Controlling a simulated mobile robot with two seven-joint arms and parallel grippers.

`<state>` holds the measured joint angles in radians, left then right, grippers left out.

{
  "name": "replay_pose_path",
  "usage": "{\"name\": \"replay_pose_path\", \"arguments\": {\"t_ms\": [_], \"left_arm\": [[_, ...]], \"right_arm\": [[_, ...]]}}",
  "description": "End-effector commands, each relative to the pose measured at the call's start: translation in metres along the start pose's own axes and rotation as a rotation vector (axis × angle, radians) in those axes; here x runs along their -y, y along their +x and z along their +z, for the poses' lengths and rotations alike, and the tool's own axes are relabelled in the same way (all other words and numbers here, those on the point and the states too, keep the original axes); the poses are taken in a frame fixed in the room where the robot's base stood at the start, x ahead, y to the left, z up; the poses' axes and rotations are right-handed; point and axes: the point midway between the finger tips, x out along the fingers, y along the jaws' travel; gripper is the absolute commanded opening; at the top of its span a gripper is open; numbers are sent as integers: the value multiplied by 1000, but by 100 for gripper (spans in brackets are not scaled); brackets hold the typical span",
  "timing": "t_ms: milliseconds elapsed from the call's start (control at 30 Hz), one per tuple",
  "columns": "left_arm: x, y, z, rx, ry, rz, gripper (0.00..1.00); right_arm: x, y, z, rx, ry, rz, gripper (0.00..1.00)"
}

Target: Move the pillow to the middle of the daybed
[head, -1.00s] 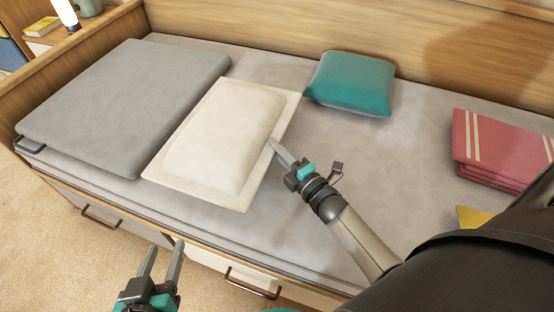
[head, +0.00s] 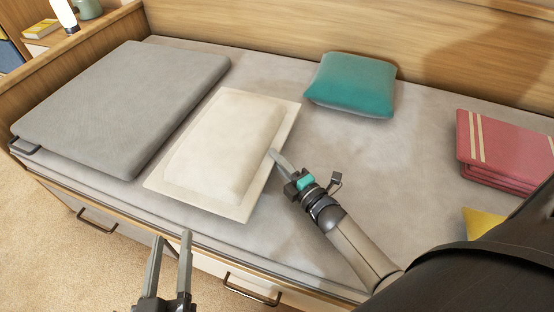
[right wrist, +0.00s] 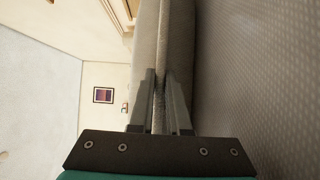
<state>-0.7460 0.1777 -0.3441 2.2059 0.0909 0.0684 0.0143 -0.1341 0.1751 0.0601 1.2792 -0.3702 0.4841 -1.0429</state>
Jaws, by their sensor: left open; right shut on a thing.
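The cream pillow (head: 225,145) with a flat border lies on the grey daybed mattress (head: 335,165), left of the middle, beside a grey folded cushion. My right gripper (head: 275,156) is at the pillow's right edge. In the right wrist view the fingers (right wrist: 160,78) are closed on the pillow's thin border (right wrist: 159,105), with the mattress surface close on the right. My left gripper (head: 172,240) is open and empty, in front of the daybed's front edge.
The grey cushion (head: 125,105) covers the left end. A teal pillow (head: 350,85) lies at the back. Red folded blankets (head: 505,145) and a yellow item (head: 482,222) are at the right. Bare mattress lies between them and the cream pillow.

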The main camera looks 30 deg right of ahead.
Motion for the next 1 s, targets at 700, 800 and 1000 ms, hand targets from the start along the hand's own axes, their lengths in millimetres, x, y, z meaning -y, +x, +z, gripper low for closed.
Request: {"name": "replay_pose_path", "arguments": {"t_ms": [700,800,1000], "left_arm": [[0,0,0,3,1,-1,50],[0,0,0,4,1,-1,50],[2,2,0,37,10,-5,50]], "right_arm": [[2,0,0,0,0,-1,45],[2,0,0,0,0,-1,45],[0,-7,0,0,1,-2,45]]}}
